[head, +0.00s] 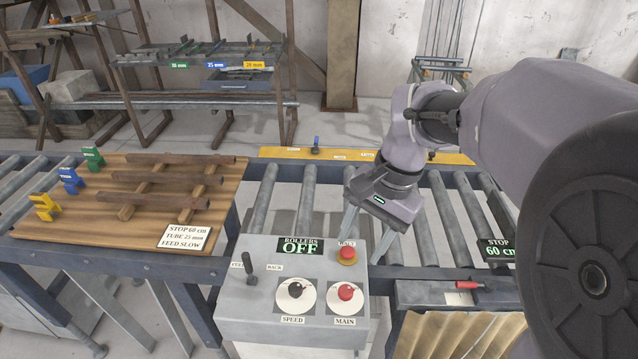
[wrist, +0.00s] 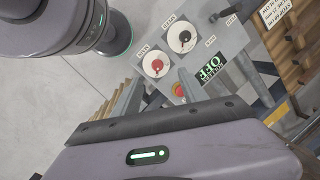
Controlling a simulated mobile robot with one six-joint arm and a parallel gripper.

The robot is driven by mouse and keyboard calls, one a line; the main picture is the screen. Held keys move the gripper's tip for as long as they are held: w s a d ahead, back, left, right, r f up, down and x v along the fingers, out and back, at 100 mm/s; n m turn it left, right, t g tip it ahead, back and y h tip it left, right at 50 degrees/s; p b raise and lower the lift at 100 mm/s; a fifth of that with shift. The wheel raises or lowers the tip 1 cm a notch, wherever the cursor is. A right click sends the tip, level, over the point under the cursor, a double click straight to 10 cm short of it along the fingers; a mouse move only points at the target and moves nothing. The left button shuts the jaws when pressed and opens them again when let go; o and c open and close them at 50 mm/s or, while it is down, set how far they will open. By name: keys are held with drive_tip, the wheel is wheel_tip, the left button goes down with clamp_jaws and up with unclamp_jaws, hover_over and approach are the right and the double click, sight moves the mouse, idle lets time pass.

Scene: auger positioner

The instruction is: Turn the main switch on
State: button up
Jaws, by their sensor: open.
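The main switch (head: 346,292) is a red knob on a white round dial labelled MAIN, at the lower right of the grey control box (head: 240,325). It also shows in the wrist view (wrist: 157,65); I cannot read its setting clearly. The display (head: 299,246) on the box reads ROLLERS OFF. My gripper (head: 366,236) is open and empty, with its fingers pointing down just behind and right of the box's upper edge, near the red stop button (head: 347,253). In the wrist view the fingers (wrist: 160,92) are apart, with the main switch beyond them.
The black speed knob (head: 295,291) is left of the main switch, and a black lever (head: 249,268) stands at the box's left. A wooden board (head: 100,235) with brown tubes lies left on the roller conveyor. A red-handled item (head: 467,285) lies at right.

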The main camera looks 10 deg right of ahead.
sight(346, 290)
drive_tip(key=w+d+m+g+y+p, duration=0.1)
drive_tip(key=w+d+m+g+p, duration=0.15)
drive_tip(key=w+d+p, duration=0.2)
drive_tip(key=b+x, duration=0.1)
drive_tip(key=x, duration=0.5)
drive_tip(key=b+x, duration=0.2)
drive_tip(key=x, duration=0.4)
drive_tip(key=b+x, duration=0.2)
drive_tip(key=x, duration=0.3)
drive_tip(key=shift+w+a+f, duration=0.15)
drive_tip(key=shift+w+f, duration=0.05)
drive_tip(key=shift+f, duration=0.25)
clamp_jaws()
